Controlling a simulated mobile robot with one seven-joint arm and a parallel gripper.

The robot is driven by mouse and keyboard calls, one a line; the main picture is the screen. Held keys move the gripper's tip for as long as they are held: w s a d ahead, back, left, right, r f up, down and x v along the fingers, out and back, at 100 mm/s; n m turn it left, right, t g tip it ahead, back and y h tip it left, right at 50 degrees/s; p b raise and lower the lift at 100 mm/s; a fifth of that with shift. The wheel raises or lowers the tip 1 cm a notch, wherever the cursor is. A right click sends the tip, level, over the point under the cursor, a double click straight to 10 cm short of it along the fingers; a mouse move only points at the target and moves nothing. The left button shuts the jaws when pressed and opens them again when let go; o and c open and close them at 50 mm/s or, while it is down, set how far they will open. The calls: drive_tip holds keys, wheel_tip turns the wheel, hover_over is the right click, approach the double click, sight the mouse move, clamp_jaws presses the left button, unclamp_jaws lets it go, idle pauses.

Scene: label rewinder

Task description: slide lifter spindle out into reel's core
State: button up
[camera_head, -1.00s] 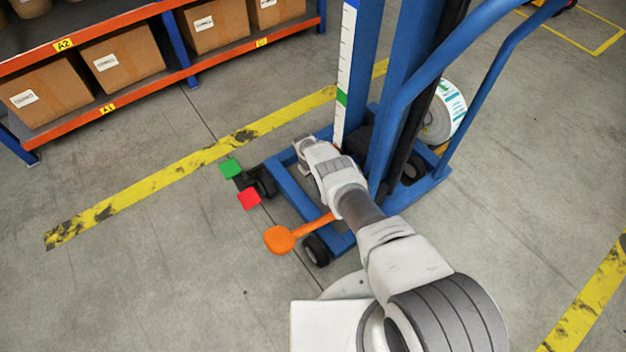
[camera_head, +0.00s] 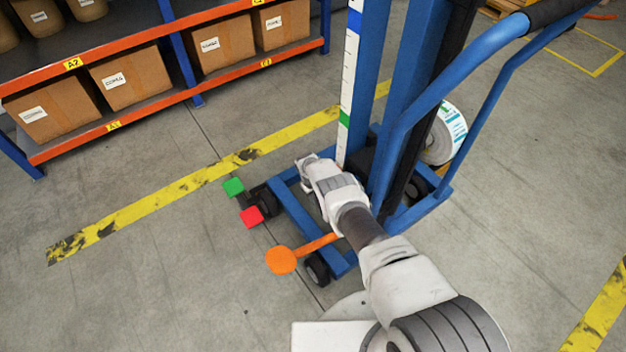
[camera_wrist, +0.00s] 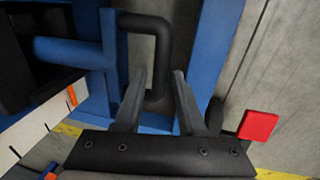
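The blue lifter (camera_head: 398,90) stands in the middle of the head view. A white reel (camera_head: 445,135) with teal print shows behind its mast at the right; its core is mostly hidden. I cannot make out the spindle. In the wrist view a black bent handle (camera_wrist: 146,22) hangs beside the blue frame (camera_wrist: 212,55). My gripper (camera_wrist: 159,78) is open, with its fingers apart on either side of the handle's lower end. I cannot tell whether they touch it. In the head view my gripper (camera_head: 308,168) is beside the mast's foot, partly hidden by my wrist.
An orange round-ended lever (camera_head: 282,260) sticks out low from the lifter. Green (camera_head: 233,187) and red (camera_head: 251,217) pedals are at its left; the red one (camera_wrist: 257,125) shows in the wrist view. A box shelf (camera_head: 150,100) stands upper left. The floor at left is clear.

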wheel_tip(320, 180, up, 16)
drive_tip(key=s+a+p, duration=0.1)
drive_tip(key=a+p, duration=0.1)
drive_tip(key=p, duration=0.7)
drive_tip(key=shift+s+a, duration=0.2)
drive_tip(key=shift+s, duration=0.1)
drive_tip(key=shift+f, duration=0.1)
